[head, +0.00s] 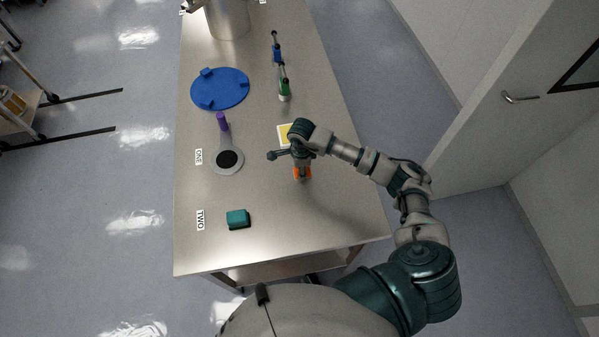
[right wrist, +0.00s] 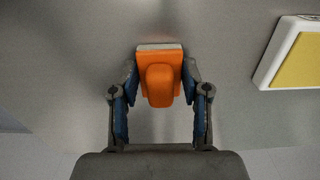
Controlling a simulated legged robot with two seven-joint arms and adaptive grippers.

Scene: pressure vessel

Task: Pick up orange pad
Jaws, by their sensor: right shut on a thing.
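The orange pad (right wrist: 159,78) has a raised knob and a pale strip along its far edge. It sits between the two blue-padded fingers of my right gripper (right wrist: 160,85), which is shut on it. I cannot tell if the pad touches the table. My left gripper is not in view.
A white-framed yellow pad (head: 285,134) lies just beyond my right gripper. The near right tabletop is clear.

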